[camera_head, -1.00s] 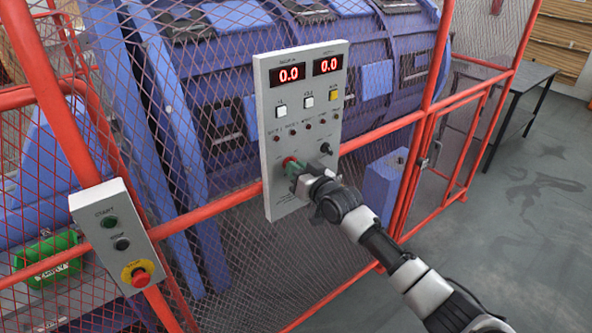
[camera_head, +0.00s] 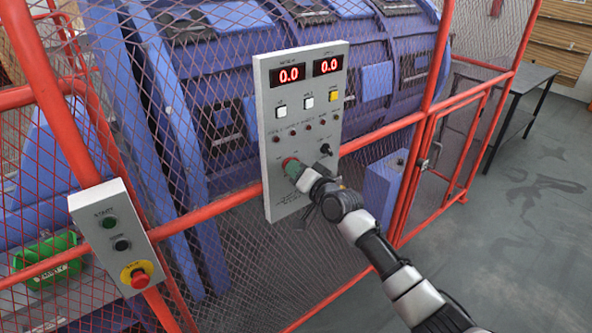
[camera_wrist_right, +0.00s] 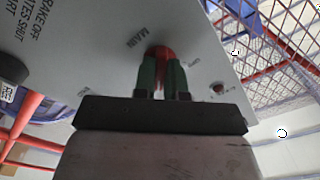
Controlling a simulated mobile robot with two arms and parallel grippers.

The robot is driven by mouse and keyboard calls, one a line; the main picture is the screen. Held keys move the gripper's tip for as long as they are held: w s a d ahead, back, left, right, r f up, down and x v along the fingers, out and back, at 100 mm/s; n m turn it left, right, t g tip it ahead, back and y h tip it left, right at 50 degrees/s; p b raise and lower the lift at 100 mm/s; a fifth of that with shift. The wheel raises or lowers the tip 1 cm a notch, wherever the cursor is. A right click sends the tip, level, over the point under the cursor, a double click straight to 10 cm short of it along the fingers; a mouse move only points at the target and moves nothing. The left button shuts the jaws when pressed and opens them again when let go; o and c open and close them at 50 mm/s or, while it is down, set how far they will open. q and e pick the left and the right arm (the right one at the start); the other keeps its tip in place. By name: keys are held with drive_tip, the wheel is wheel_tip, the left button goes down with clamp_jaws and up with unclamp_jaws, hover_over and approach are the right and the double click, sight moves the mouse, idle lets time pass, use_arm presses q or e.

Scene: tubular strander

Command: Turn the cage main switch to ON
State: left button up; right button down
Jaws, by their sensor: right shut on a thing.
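The grey control panel (camera_head: 270,190) hangs upright on the red fence, with two red displays reading 0.0. Its red main switch (camera_head: 288,161) is low on the left side of the panel. In the right wrist view the red switch knob (camera_wrist_right: 162,52) shows beside the printed word MAIN. My right gripper (camera_head: 293,168) is at the switch, its green fingertips (camera_wrist_right: 163,72) shut on the red knob from both sides. The fingers hide much of the knob, so its pointing direction cannot be read. My left gripper is not in view.
A black selector knob (camera_head: 326,149) sits right of the main switch. A smaller box (camera_head: 112,235) with a green button, a black button and a red stop button hangs on the fence at left. Red rails and mesh surround the blue machine. Open floor lies at right.

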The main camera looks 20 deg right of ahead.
drive_tip(key=shift+f, duration=0.1)
drive_tip(key=c, duration=1.2)
unclamp_jaws()
drive_tip(key=shift+s, duration=0.15)
drive_tip(key=b+v, duration=0.2)
drive_tip(key=v, duration=0.8)
drive_tip(key=shift+s+d, duration=0.2)
drive_tip(key=shift+s, duration=0.05)
